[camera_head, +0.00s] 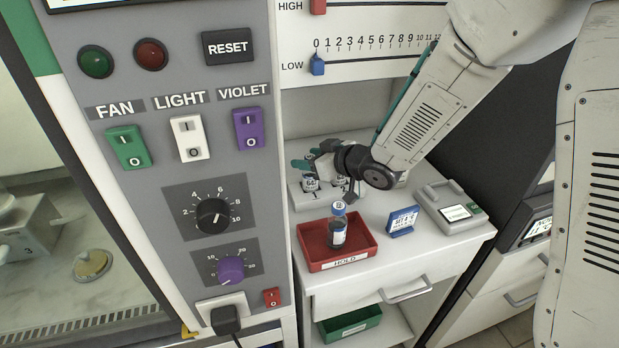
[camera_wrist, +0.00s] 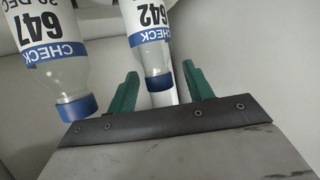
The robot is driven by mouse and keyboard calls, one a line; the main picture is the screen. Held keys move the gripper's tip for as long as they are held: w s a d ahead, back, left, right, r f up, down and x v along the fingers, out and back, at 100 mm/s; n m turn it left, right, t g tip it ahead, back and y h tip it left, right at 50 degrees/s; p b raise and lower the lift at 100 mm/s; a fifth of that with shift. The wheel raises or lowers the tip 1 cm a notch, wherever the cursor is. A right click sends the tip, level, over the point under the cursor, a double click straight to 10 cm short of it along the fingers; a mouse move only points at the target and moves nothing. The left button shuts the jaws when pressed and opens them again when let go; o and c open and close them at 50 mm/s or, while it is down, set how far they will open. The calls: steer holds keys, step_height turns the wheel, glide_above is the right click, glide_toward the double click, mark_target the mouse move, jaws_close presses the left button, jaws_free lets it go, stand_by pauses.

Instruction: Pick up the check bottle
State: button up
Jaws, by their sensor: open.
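Two clear bottles with blue bands and blue "CHECK" labels show in the wrist view. The check bottle marked 642 (camera_wrist: 148,30) lies in line with the gap between my green fingertips. The check bottle marked 647 (camera_wrist: 45,45) is to the left, outside the fingers. My gripper (camera_wrist: 162,88) is open, and I cannot tell whether a finger touches a bottle. In the head view my gripper (camera_head: 312,160) is over the pale rack (camera_head: 305,203) at the back of the counter, partly hiding small bottles there.
A red HOLD tray (camera_head: 313,262) with a dark-filled, blue-capped bottle (camera_head: 338,226) stands in front of the rack. A blue-framed sign (camera_head: 403,221) and a grey device (camera_head: 452,208) are to the right. A green tray (camera_head: 350,325) is on the shelf below.

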steer(key=shift+c, duration=0.3)
jaws_close()
